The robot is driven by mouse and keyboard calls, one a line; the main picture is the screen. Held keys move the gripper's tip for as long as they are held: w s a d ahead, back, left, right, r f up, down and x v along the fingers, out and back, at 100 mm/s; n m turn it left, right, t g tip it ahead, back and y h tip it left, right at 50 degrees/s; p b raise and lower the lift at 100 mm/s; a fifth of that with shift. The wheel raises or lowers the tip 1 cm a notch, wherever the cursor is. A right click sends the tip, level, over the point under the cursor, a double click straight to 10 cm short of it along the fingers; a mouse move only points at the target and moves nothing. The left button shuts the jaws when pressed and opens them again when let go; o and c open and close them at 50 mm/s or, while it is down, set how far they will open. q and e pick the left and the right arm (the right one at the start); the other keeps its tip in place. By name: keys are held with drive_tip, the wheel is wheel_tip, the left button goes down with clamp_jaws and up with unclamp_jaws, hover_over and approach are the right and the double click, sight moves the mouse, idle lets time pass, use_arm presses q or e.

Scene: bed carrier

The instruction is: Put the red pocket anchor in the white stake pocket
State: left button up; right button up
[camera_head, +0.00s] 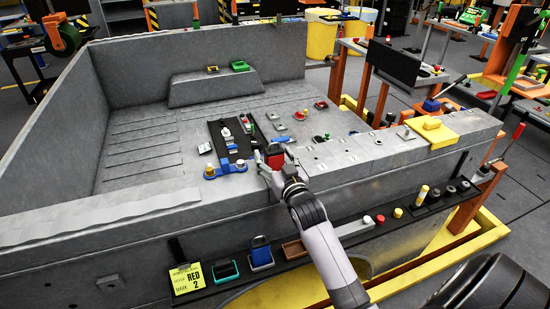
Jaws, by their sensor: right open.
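My right gripper (268,162) reaches in from the lower right and hangs over the near side rail of the grey truck bed, open. A red block with a dark top (274,151), perhaps the red pocket anchor, shows right at its fingers. I cannot tell whether they touch it, as the gripper partly covers it. The side rail (345,150) has several small fittings and pale marks along its top, to the right of the gripper. I cannot make out which of them is the white stake pocket. My left gripper is not in view.
A yellow block (432,131) sits on the rail at right. A yellow card reading RED 2 (187,279) hangs on the near side. The left bed floor is clear.

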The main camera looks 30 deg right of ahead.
drive_tip(key=v, duration=1.2)
drive_tip(key=s+a+f+n+g+y, duration=0.2)
drive_tip(key=s+a+f+g+y, duration=0.1)
drive_tip(key=s+a+f+g, duration=0.65)
drive_tip(key=s+a+f+n+g+y, duration=0.1)
drive_tip(key=s+a+f+g, duration=0.15)
drive_tip(key=s, duration=0.45)
drive_tip(key=s+a+f+n+g+y, duration=0.1)
drive_tip(key=s+a+f+n+g, duration=0.1)
drive_tip(key=s+f, duration=0.35)
wheel_tip(320, 180, down, 25)
drive_tip(key=s+g+b, duration=0.1)
drive_tip(key=s, duration=0.1)
drive_tip(key=s+d+f+g+b, duration=0.1)
drive_tip(key=s+d+f, duration=0.1)
drive_tip(key=s+f, duration=1.5)
drive_tip(key=shift+d+f+h, duration=0.3)
drive_tip(key=shift+d+f, duration=0.1)
drive_tip(key=shift+f, duration=0.15)
